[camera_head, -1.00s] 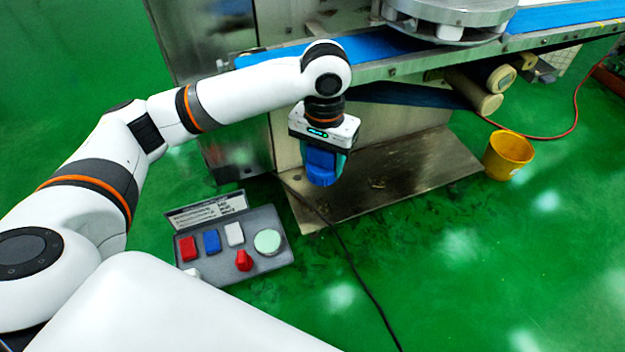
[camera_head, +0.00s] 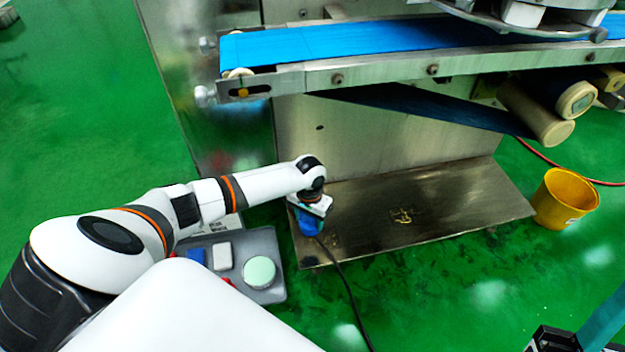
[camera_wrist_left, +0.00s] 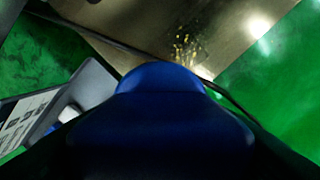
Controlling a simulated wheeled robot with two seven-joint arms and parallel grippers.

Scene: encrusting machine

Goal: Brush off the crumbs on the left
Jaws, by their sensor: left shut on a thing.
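Yellowish crumbs (camera_head: 402,216) lie on the metal plate (camera_head: 460,190) below the conveyor; they also show in the left wrist view (camera_wrist_left: 188,50). My left gripper (camera_head: 309,222) is shut on a blue tool (camera_head: 308,226), whose rounded blue body (camera_wrist_left: 160,100) fills the lower middle of the left wrist view. The tool's lower end is hidden.
A yellow bucket (camera_head: 566,200) stands right of the plate. A black cable (camera_head: 345,290) runs across the floor. The blue conveyor (camera_head: 370,38) is above.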

